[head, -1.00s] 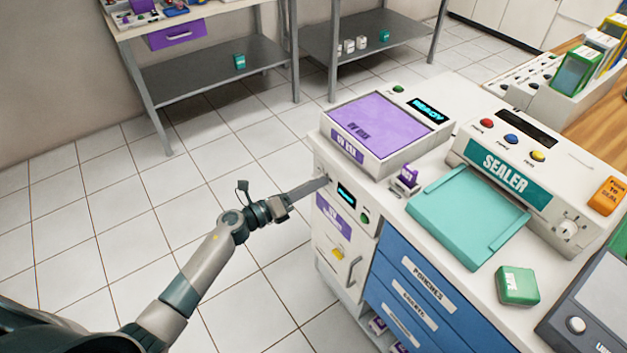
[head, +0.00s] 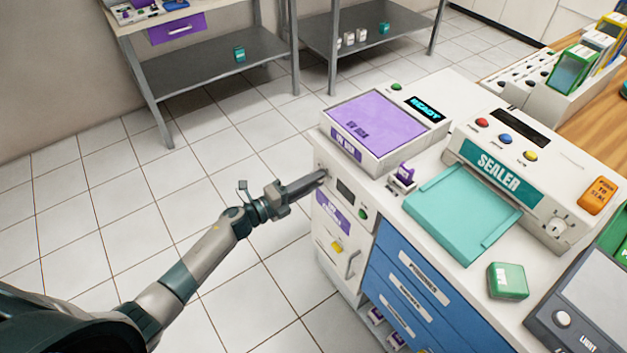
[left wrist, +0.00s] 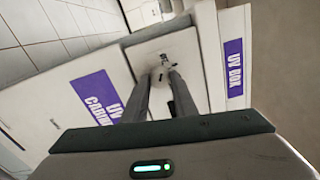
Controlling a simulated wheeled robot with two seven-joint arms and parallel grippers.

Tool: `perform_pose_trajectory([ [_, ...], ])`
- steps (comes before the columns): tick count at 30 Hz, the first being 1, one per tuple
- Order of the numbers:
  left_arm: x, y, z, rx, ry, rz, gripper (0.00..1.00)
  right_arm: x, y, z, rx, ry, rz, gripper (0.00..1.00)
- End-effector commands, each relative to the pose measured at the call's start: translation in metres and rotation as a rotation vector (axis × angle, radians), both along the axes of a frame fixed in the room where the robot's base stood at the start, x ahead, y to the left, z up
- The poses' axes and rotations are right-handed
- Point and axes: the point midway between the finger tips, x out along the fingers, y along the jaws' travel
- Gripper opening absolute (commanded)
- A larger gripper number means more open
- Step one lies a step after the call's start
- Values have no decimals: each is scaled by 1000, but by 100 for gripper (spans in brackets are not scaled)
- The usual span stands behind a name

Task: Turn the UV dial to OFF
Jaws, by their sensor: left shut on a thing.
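The UV cabinet (head: 326,236) is the white unit at the left end of the counter, with a purple label, a yellow part and a bar handle. Its small display (head: 345,190) is dark. My left gripper (head: 321,174) reaches the upper left of its front panel, just left of that display. In the left wrist view the two fingers (left wrist: 165,72) are shut on the small UV dial (left wrist: 163,61) at the panel. The fingers cover much of the dial, so its pointer and setting cannot be read. My right gripper is not in view.
The UV box (head: 375,130) with a purple lid stands above the cabinet. The teal sealer (head: 490,180), a green box (head: 508,281) and blue drawers (head: 405,285) are to the right. The tiled floor left of the cabinet is clear.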

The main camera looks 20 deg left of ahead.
Motion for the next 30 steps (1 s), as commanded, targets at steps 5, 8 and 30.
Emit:
perform_pose_trajectory([
  [5, 1, 1, 0, 0, 1, 2, 3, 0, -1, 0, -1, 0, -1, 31],
  [8, 1, 1, 0, 0, 1, 2, 28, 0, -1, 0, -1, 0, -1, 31],
  [30, -21, 17, -2, 2, 1, 0, 44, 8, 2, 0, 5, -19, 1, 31],
])
